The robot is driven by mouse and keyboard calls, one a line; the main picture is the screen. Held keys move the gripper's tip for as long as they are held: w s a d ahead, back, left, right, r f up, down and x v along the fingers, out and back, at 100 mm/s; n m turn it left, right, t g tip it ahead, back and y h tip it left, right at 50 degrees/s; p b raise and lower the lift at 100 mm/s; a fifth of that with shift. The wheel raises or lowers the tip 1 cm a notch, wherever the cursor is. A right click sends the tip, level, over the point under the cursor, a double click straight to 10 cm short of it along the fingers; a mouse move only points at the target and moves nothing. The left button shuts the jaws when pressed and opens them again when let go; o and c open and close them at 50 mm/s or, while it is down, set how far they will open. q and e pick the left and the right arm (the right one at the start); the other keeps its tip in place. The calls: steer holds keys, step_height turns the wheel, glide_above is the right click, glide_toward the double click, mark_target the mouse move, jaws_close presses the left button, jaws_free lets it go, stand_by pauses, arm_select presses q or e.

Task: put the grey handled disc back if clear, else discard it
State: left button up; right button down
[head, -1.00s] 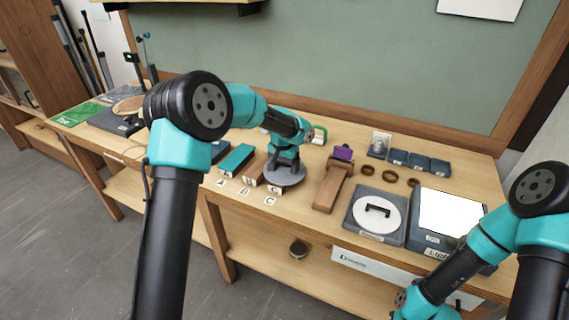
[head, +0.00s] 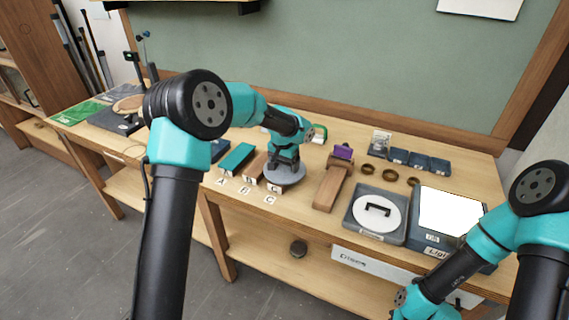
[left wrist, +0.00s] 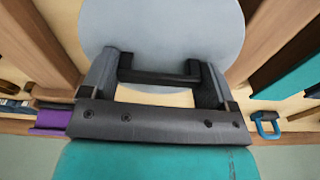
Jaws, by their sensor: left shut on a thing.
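The grey handled disc (head: 284,175) is in my left gripper (head: 284,163), over the front ends of the blocks by the letter cards. In the left wrist view the grey disc (left wrist: 165,28) lies beyond the fingers, and its dark handle (left wrist: 158,72) sits between the two fingers of the left gripper (left wrist: 158,78). The disc covers part of a wooden block; I cannot tell whether it touches anything below. My right arm shows at lower right, but its gripper is out of view.
A white handled disc (head: 366,216) lies in a grey tray (head: 351,232) beside a lit light box (head: 450,210). A wooden stand (head: 329,189) with a purple top, brown rings (head: 390,175) and dark blue boxes (head: 419,162) are nearby. Cards A, B, C line the front.

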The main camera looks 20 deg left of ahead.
arm_select(q)
steer(key=shift+f, duration=0.3)
stand_by(0.6)
steer(key=o, duration=1)
steer(key=shift+r, duration=0.1)
steer(key=shift+r, duration=3.9)
steer(key=shift+d, duration=0.15)
